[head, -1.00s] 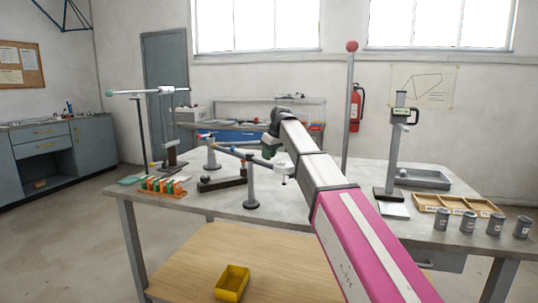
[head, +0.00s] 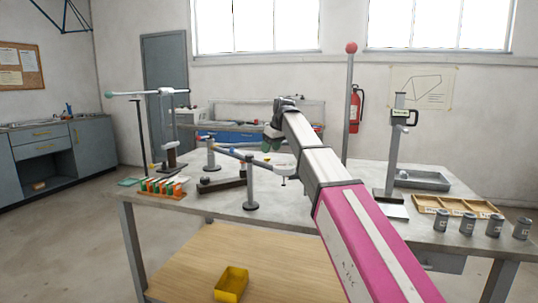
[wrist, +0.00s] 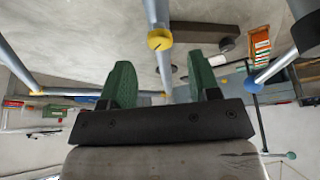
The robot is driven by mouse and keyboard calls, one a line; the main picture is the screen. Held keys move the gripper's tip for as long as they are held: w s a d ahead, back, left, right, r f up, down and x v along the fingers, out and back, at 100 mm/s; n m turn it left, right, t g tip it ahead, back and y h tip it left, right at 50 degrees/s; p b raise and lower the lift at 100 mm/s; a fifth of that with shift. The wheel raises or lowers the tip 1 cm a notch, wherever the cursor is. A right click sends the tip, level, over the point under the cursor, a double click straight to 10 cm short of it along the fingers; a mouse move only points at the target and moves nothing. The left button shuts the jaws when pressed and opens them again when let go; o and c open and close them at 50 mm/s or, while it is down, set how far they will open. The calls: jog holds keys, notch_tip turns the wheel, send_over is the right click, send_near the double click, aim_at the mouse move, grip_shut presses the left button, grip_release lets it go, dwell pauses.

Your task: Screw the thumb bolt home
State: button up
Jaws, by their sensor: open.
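My gripper shows its two green fingers spread apart with nothing between them in the wrist view (wrist: 160,78). In the head view my gripper (head: 272,141) is above the bench, behind the frame jig's light blue tube (head: 230,152). A grey post (head: 251,188) carries the tube's near end. I cannot pick out the thumb bolt for certain; it is too small or hidden.
A dark bar (head: 222,184) lies on the bench (head: 310,222) left of the post. An orange rack (head: 162,188) is at the left. A tall red-topped pole (head: 350,100), a height gauge (head: 396,150), a wooden tray (head: 456,206) and several grey canisters (head: 467,222) stand right.

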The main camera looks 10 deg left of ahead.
aim_at(267, 159)
jog(key=v, duration=0.7)
jog(key=w+a+f+n, duration=0.1)
jog(key=f, duration=0.2)
jog(key=a+f+n+g, duration=0.1)
jog(key=f+n, duration=0.1)
jog(key=f, duration=0.1)
jog(key=w+a+f+n, duration=0.1)
jog(key=f, duration=0.3)
jog(key=shift+w+a+n+g+y, duration=0.2)
jog(key=shift+w+n+g+y, duration=0.1)
jog(key=shift+g, duration=0.1)
dwell(0.3)
jog(key=c, duration=0.9)
